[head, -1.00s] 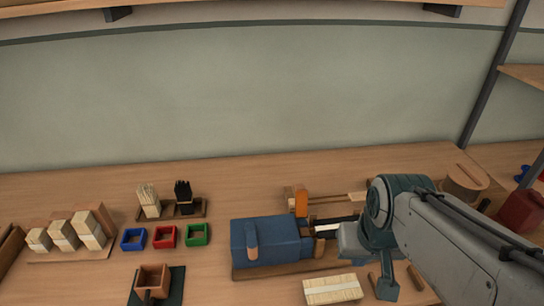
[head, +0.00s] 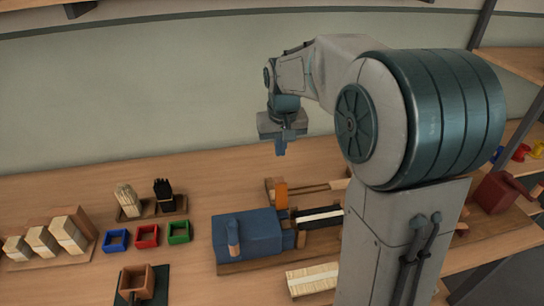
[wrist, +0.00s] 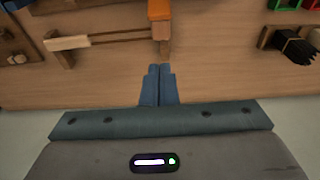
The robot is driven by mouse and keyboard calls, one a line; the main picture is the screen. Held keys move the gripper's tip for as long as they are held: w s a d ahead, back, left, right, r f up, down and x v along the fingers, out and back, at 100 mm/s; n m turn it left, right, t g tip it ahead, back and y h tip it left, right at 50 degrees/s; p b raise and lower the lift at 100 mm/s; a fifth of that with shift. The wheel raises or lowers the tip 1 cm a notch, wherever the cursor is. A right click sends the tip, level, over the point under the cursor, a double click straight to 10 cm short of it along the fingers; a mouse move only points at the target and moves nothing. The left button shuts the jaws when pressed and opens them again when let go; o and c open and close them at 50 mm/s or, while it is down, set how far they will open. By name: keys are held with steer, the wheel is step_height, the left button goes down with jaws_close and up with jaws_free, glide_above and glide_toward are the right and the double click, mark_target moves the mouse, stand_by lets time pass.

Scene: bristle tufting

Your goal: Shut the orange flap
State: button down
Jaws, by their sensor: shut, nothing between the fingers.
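The orange flap (head: 281,195) stands upright at the back of the blue machine, by a wooden rail frame. In the wrist view the orange flap (wrist: 160,10) is at the top edge, partly cut off, on a wooden post. My gripper (head: 280,148) is shut and empty, raised well above the bench and behind the flap, pointing down. In the wrist view my gripper's blue fingers (wrist: 158,72) are together, apart from the flap and its post.
The blue machine (head: 247,238) sits on a wooden base with a black and white strip to its right. Blue, red (head: 147,236) and green square frames and bristle bundles (head: 129,201) stand left. A pale bristle block (head: 311,279) lies in front. Bench behind the machine is mostly clear.

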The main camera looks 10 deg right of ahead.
mark_target(280, 193)
steer(key=w+f, duration=0.1)
steer(key=w, duration=0.4)
step_height(280, 193, down, 9)
steer(key=s+p, duration=0.2)
steer(key=shift+s, duration=0.2)
steer(key=shift+f, duration=0.1)
steer(key=shift+w+d, duration=0.1)
steer(key=shift+d, duration=0.05)
